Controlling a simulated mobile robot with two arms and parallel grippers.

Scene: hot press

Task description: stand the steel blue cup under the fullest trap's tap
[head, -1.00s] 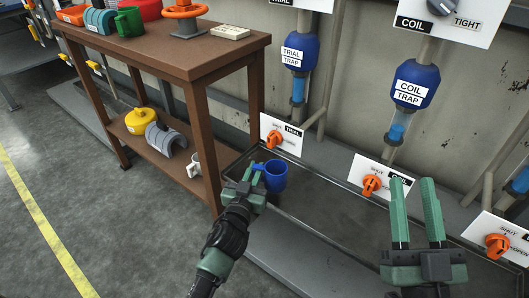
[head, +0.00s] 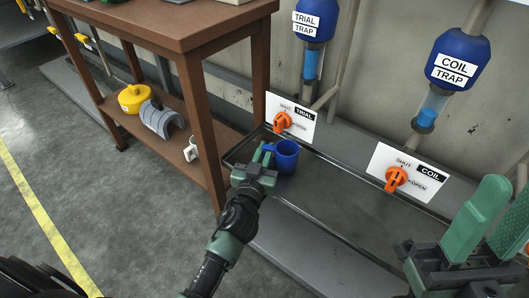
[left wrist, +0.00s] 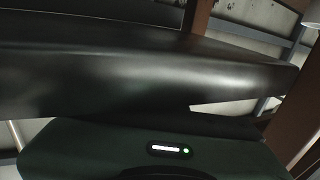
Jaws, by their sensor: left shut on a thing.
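The blue cup (head: 287,157) is upright at the left end of the dark tray, in front of and below the trial tap (head: 283,121). Whether its base touches the tray is unclear. My left gripper (head: 264,160) is shut on the cup's handle side. My right gripper (head: 506,205) is open and empty at the right edge. The trial trap (head: 315,20) shows blue liquid in its tube (head: 311,65). The coil trap (head: 459,60) shows blue low in its tube (head: 427,115), above the coil tap (head: 396,179). The left wrist view is mostly dark and shows no cup.
The drip tray (head: 335,200) runs along the wall, bare to the right of the cup. A brown wooden bench (head: 203,130) stands close left of the cup. Its lower shelf holds a yellow pot (head: 134,98), a grey ribbed piece (head: 162,118) and a white mug (head: 191,150).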

